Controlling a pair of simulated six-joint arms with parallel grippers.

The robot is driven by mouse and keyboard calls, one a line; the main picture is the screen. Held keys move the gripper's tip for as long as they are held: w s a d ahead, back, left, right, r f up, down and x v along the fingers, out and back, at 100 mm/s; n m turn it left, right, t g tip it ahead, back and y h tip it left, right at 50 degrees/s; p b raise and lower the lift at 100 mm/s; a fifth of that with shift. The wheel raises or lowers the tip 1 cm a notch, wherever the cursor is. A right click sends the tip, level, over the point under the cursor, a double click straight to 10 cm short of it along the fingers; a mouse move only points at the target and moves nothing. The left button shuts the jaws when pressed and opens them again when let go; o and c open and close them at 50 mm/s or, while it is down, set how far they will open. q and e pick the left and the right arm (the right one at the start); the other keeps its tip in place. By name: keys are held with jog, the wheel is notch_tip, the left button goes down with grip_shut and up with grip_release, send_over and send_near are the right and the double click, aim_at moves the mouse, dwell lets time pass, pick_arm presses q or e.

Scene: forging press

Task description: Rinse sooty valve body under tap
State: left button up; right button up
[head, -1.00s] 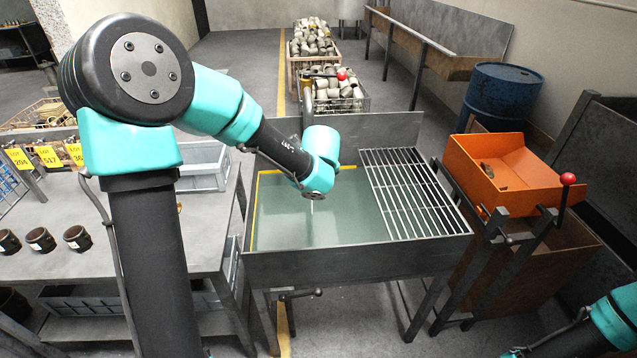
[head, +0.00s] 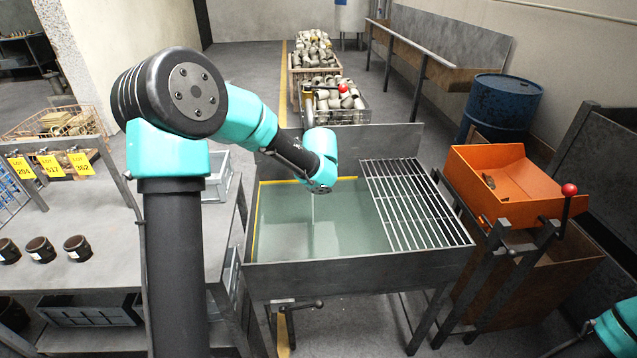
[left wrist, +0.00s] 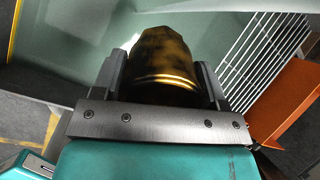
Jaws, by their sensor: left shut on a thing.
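The valve body (left wrist: 165,55), brass-coloured with dark soot patches, is between the two fingers of my left gripper (left wrist: 160,80), which is shut on it. In the head view my left wrist hangs over the water (head: 285,225) in the sink (head: 350,275); the gripper and valve body are hidden behind it. A thin pale streak (head: 313,208), perhaps running water, shows below the wrist. The tap (head: 307,105) rises behind the sink's back wall, its spout hidden. My right gripper is outside the frame; only part of that arm shows at lower right.
A slatted drain rack (head: 415,200) covers the sink's right side. An orange tray (head: 510,180) and a lever with a red knob (head: 569,189) stand further right. Several dark cylindrical parts (head: 40,249) sit on the left table (head: 110,272). Crates of fittings (head: 335,105) stand behind.

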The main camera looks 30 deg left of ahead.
pick_arm(q)
jog(key=shift+w+a+f, duration=0.2)
jog(key=shift+w+a, duration=0.35)
jog(key=shift+w, duration=0.35)
jog(key=shift+w+a+f, duration=0.15)
jog(key=shift+w+a, duration=0.4)
jog(key=shift+w, duration=0.35)
jog(key=shift+w+d, duration=0.1)
jog(key=shift+w+d, duration=0.2)
jog(key=shift+d, duration=0.2)
jog(key=shift+s+a, duration=0.1)
jog(key=shift+a, duration=0.15)
jog(key=shift+s+a, duration=0.2)
jog(key=shift+a, duration=0.05)
jog(key=shift+s, duration=0.1)
dwell(0.3)
jog(key=s+d, duration=0.4)
jog(key=s, duration=0.2)
jog(key=shift+s, duration=0.3)
dwell(0.6)
